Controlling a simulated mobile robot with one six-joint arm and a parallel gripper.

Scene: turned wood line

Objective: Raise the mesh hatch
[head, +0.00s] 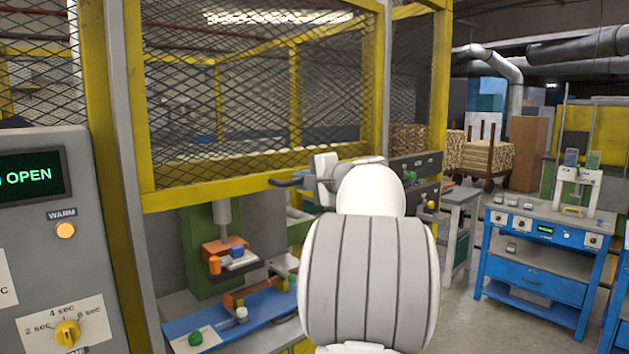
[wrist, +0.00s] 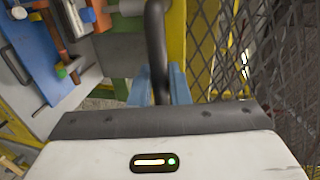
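The mesh hatch (head: 250,172) is a yellow frame with dark diamond mesh, at the upper left and middle of the head view. Below its bottom rail the bay is open and shows a press. The hatch mesh also fills the right of the wrist view (wrist: 275,75). A dark bar handle (wrist: 155,35) runs down the wrist view between the blue fingers of my gripper (wrist: 161,85). The fingers lie close against both sides of the handle and look shut on it.
A grey control panel (head: 50,230) at left has a lit display ending in "OPEN", a lamp and a yellow knob. The press (head: 205,245) and a blue plate (head: 225,325) stand below the hatch. A blue workbench (head: 535,260) stands right; grey floor between is clear.

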